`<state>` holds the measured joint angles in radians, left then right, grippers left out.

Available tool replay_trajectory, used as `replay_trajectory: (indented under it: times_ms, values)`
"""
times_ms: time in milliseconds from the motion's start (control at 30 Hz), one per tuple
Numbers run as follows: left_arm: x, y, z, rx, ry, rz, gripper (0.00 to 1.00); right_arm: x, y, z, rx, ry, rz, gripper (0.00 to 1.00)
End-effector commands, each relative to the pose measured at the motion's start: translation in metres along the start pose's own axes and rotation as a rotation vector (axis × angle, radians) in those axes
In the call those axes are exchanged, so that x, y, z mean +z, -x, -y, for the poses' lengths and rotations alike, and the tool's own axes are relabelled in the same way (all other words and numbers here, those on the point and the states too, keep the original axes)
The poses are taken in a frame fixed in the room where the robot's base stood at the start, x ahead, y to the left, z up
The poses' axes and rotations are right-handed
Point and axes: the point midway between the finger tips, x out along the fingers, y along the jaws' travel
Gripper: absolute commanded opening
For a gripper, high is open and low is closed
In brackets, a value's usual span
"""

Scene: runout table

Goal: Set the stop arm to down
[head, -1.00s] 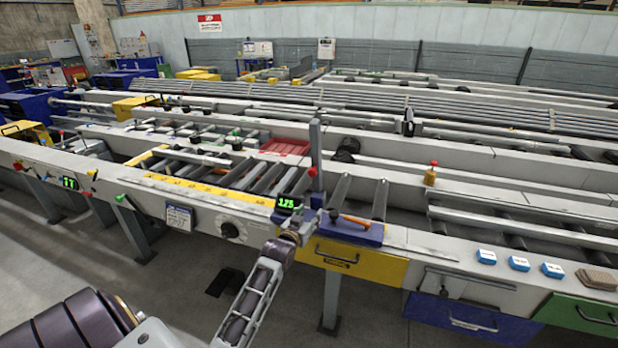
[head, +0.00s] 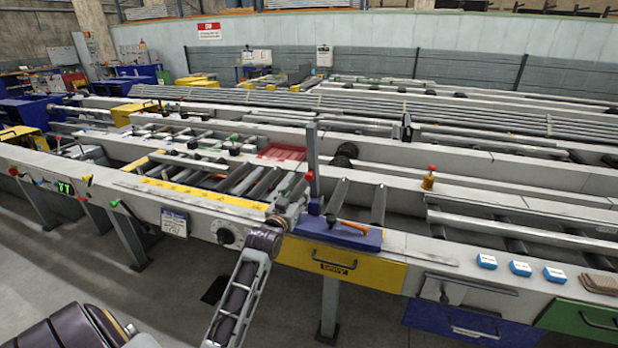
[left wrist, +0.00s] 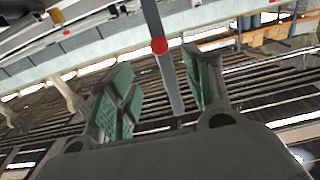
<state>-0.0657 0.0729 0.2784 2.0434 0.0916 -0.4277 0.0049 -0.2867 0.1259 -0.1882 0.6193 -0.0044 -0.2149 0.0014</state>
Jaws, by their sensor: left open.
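The stop arm (head: 313,152) is a grey upright bar with a red knob on its side, standing beside the blue block (head: 340,232) on the near rail in the head view. My left gripper (head: 296,190) is open, just left of the bar's lower part and close to the red knob. In the left wrist view, the bar (left wrist: 168,70) with its red knob shows in the gap between the green-padded fingers of my left gripper (left wrist: 161,90). The fingers look clear of the bar; how deep it sits between them is hard to tell. My right gripper is out of view.
An orange-handled tool (head: 353,226) lies on the blue block. A yellow drawer (head: 345,264) is below it. Rollers and a red tray (head: 281,152) lie behind. Blue boxes (head: 520,268) sit on the rail at right. A yellow ruler strip (head: 200,194) runs to the left.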

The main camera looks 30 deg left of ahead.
Motion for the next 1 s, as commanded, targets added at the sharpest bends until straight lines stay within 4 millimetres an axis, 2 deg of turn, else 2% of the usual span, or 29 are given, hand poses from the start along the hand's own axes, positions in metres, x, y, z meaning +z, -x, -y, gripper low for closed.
replay_trajectory:
  times_ms: [1000]
  values:
    - [-0.001,-0.082,0.0,0.0,0.0,-0.001,0.5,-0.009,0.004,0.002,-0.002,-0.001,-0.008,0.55]
